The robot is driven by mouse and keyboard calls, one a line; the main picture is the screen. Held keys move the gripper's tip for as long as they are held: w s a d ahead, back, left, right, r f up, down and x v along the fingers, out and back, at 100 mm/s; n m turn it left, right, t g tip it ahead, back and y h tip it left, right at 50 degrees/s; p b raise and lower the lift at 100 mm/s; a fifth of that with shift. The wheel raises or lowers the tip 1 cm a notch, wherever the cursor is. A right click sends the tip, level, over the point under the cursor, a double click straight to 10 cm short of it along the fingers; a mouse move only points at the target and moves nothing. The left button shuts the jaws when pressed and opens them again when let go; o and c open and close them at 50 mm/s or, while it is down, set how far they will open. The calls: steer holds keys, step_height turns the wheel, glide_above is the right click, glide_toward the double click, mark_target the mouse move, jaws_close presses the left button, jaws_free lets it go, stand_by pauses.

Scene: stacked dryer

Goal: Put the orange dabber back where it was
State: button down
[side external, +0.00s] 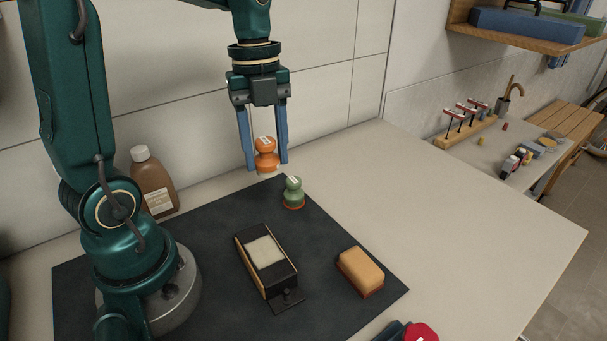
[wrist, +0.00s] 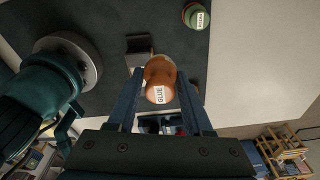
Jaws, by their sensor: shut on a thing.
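The orange dabber (side external: 266,154) is held upright between the two blue fingers of my gripper (side external: 266,165), above the back edge of the dark mat (side external: 210,220). In the wrist view the orange dabber (wrist: 160,80) sits between the fingers (wrist: 160,82) and carries a white label reading "GLUE". A green dabber (side external: 293,193) with a white label and an orange-red base stands on the mat, below and right of the held one. It also shows at the top of the wrist view (wrist: 196,16).
On the mat are a black box with a pale pad (side external: 265,252) and an orange-tan block (side external: 360,271). A brown bottle (side external: 154,183) stands by the wall. A red-topped object (side external: 420,332) is cut off at the bottom edge. The pale counter (side external: 450,210) to the right is clear.

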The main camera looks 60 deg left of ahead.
steer(key=shift+n, duration=0.4)
steer(key=w+d+f, duration=0.1)
steer(key=d+f, duration=0.1)
steer(key=w+d+f, duration=0.2)
steer(key=d+f, duration=0.1)
steer(key=w+d+f, duration=0.2)
steer(key=f, duration=0.1)
steer(key=shift+w+d+f, duration=0.2)
steer(key=shift+w+d, duration=0.05)
steer(key=shift+d+f, duration=0.1)
steer(key=shift+f, duration=2)
steer(key=shift+f, duration=0.1)
steer(key=shift+c, duration=1.5)
jaws_free()
